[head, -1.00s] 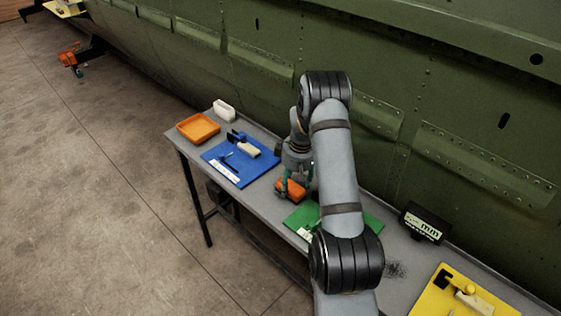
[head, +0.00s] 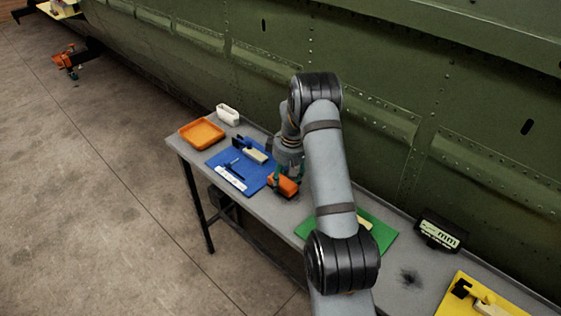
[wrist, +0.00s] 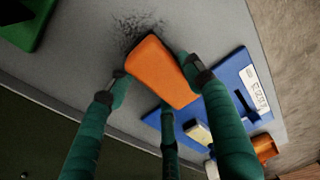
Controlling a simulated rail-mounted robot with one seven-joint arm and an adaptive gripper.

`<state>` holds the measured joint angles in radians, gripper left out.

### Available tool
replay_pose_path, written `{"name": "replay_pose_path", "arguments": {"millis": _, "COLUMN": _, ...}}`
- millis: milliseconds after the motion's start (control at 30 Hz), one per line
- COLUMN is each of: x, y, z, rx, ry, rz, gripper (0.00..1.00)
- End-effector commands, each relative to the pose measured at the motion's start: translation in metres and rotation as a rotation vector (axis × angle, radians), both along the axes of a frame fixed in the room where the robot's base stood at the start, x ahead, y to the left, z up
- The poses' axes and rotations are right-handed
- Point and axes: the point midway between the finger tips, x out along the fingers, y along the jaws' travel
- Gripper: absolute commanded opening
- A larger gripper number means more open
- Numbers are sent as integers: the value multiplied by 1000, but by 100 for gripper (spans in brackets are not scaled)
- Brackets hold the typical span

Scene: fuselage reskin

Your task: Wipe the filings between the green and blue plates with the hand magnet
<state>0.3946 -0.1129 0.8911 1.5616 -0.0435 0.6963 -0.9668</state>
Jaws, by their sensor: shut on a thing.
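My gripper (head: 287,180) is shut on the orange hand magnet (head: 284,187), low over the grey bench between the two plates. In the wrist view the teal fingers hold the magnet (wrist: 160,72) from both sides. Dark filings (wrist: 128,30) lie scattered on the bench beside the magnet's end, on the green plate's side. The blue plate (head: 228,159) is just left of the magnet, with tools and a white label on it. The green plate (head: 383,236) is to the right, partly hidden by my arm. I cannot tell whether the magnet touches the bench.
An orange tray (head: 201,133) and a white holder (head: 228,114) stand at the bench's far left end. A second dark patch of filings (head: 410,277) lies between the green plate and the yellow plate (head: 454,299). A display marked mm (head: 439,233) stands near the green fuselage wall (head: 390,85).

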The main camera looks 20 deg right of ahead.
Motion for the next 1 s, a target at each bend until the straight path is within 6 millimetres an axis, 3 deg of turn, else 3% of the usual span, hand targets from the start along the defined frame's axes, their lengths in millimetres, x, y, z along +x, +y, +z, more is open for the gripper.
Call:
{"name": "replay_pose_path", "arguments": {"millis": 100, "x": 1, "y": 0, "z": 25, "rx": -2, "ry": -3, "rz": 2, "gripper": 30}}
{"name": "replay_pose_path", "arguments": {"millis": 600, "x": 2, "y": 5, "z": 69, "rx": -1, "ry": -3, "rz": 9, "gripper": 30}}
{"name": "replay_pose_path", "arguments": {"millis": 1000, "x": 2, "y": 7, "z": 80, "rx": -1, "ry": -1, "rz": 12, "gripper": 30}}
